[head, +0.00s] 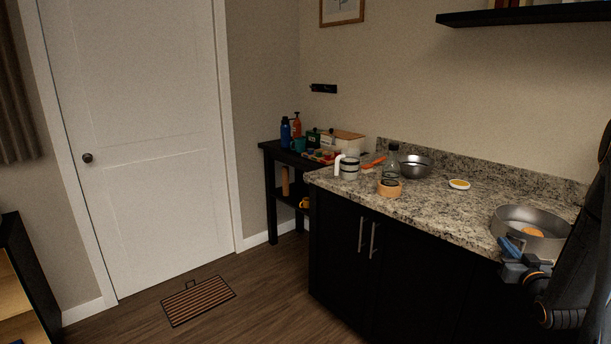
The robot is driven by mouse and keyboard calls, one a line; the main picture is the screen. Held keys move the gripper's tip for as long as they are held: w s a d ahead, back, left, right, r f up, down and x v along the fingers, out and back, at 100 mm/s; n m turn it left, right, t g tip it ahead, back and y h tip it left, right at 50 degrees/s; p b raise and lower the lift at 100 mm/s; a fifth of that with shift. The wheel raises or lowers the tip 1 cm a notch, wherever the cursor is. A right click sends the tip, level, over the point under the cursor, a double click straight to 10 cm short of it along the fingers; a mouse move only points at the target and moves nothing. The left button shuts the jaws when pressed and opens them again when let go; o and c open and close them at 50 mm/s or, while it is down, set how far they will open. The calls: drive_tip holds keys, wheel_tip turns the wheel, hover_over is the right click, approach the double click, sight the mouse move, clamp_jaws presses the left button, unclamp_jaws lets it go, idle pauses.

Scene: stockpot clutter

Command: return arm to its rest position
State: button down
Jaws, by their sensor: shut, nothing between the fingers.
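My gripper (513,260) shows at the lower right, a blue and grey end at the front edge of the granite counter. My dark arm comes down to it from the right edge of the view. The gripper is shut with nothing between its fingers. It sits in front of the near left side of a wide grey metal stockpot (508,221) and hides part of its wall. I cannot tell whether it touches the pot. An orange thing lies inside the pot.
The granite counter (433,206) holds a metal bowl (414,167), a glass bottle (391,163), a tan round container (389,188), a small yellow-filled dish (459,184) and a white-handled jar (349,167). A dark side table (268,154) stands behind. Open floor (262,307) lies left of the cabinets.

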drive_tip(key=shift+s+a, duration=0.2)
drive_tip(key=shift+s, duration=0.45)
